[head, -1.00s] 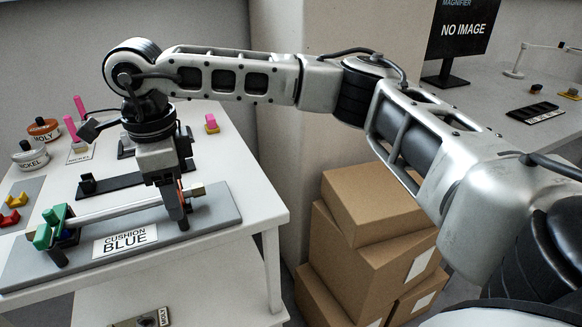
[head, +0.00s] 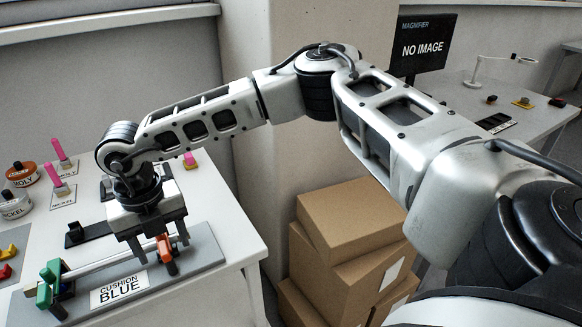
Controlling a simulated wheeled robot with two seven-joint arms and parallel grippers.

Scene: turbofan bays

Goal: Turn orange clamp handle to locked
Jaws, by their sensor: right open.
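The orange clamp handle (head: 164,248) stands at the right end of a light rod (head: 105,262) on a grey fixture plate (head: 203,243). My right gripper (head: 160,246) comes down over it from above. Its two fingers are open, one on each side of the handle, with visible gaps. I cannot tell whether either finger touches it. A green clamp (head: 48,280) holds the rod's left end. The handle's upper part is partly hidden by the gripper. My left gripper is out of view.
Cardboard boxes (head: 350,222) are stacked right of the table (head: 228,210).

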